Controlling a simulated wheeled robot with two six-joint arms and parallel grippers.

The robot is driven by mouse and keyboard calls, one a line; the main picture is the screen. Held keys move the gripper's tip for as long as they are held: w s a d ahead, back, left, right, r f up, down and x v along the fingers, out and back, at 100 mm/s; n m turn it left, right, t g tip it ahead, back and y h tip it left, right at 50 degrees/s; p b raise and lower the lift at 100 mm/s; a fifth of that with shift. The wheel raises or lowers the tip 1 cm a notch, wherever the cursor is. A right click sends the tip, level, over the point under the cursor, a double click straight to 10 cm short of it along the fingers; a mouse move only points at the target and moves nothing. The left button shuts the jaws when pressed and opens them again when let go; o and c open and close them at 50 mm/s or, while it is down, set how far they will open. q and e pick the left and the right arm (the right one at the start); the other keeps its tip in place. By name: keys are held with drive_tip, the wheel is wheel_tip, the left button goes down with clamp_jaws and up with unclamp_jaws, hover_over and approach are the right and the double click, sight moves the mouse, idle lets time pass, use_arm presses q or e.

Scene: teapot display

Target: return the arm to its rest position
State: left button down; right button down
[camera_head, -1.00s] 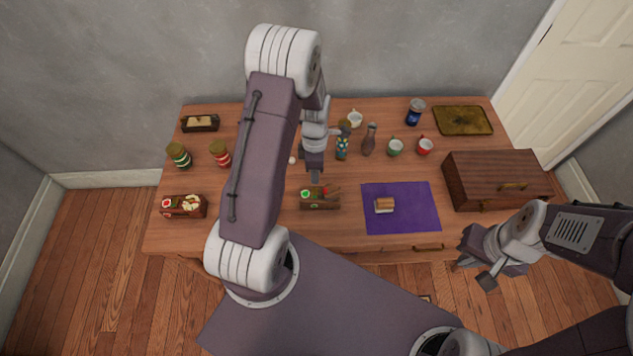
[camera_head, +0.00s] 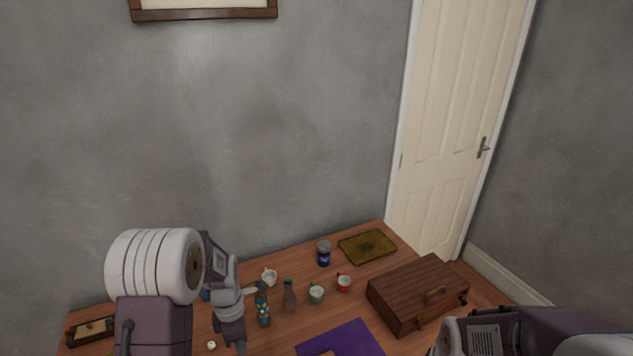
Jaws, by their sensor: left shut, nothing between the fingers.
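My left arm comes up from the lower left over the wooden table (camera_head: 277,340). Its gripper (camera_head: 240,346) points down above the table, shut and empty, close to the picture's bottom edge. It hangs left of a blue patterned bottle (camera_head: 263,308); whether they touch is hard to tell. My right arm shows only as a link at the lower right corner; its gripper is out of view.
A white cup (camera_head: 269,277), brown vase (camera_head: 289,296), green cup (camera_head: 316,294), red cup (camera_head: 344,284) and blue jar (camera_head: 323,254) stand on the table. A wooden box (camera_head: 416,291), gold tray (camera_head: 367,246) and purple mat (camera_head: 345,342) lie to the right.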

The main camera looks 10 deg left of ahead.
use_arm(q)
drive_tip(key=s+d+r+m+t, duration=0.1)
drive_tip(key=s+m, duration=0.4)
drive_tip(key=m, duration=0.6)
drive_tip(key=s+d+r+m+t, duration=0.1)
drive_tip(key=s+d+r+m, duration=0.3)
drive_tip(key=m, duration=0.8)
drive_tip(key=shift+s+d+r, duration=0.3)
drive_tip(key=shift+s+r, duration=0.1)
